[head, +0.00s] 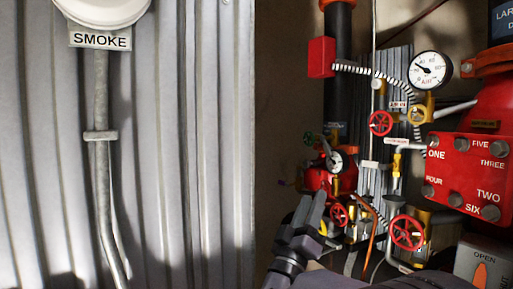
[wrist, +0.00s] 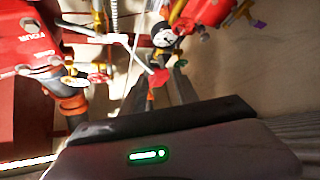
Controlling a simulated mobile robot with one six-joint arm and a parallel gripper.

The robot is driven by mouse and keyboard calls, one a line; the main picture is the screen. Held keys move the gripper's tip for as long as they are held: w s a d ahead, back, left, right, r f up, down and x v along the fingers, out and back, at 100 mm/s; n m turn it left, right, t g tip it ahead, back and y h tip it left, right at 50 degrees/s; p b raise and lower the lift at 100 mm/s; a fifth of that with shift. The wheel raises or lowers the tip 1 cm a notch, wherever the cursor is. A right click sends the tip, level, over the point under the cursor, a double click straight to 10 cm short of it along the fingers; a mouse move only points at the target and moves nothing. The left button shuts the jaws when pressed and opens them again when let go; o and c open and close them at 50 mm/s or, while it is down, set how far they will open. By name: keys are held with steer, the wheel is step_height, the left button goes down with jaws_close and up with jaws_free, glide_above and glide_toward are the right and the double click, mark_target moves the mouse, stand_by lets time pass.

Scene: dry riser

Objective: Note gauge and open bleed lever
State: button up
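A large white gauge (head: 430,70) with a red AIR mark faces me in the head view. Its needle points to the upper left; the exact value is too small to read. A smaller gauge (head: 335,161) sits lower left of it. Yellow fittings that may include the bleed lever show by the white pipe (head: 397,163) and near my fingers (head: 323,229); I cannot tell which is the lever. My gripper (head: 311,208) is in front of the lower pipework, fingers apart with nothing visible between them. A dial (wrist: 164,38) lies beyond the fingertips (wrist: 168,76) in the wrist view.
Red handwheels (head: 408,232) and (head: 381,123) stand out from the pipes. A red numbered valve cover (head: 468,175) is at right, above an OPEN box (head: 484,262). A corrugated wall (head: 215,130) with a SMOKE sign (head: 100,40) fills the left.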

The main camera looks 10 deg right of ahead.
mark_target(328, 153)
steer(key=shift+h, duration=0.3)
steer(key=p+x, duration=0.7)
steer(key=x, duration=1)
steer(key=shift+w+p, duration=0.25)
steer(key=shift+p, duration=0.05)
steer(key=shift+c, duration=0.3)
jaws_close()
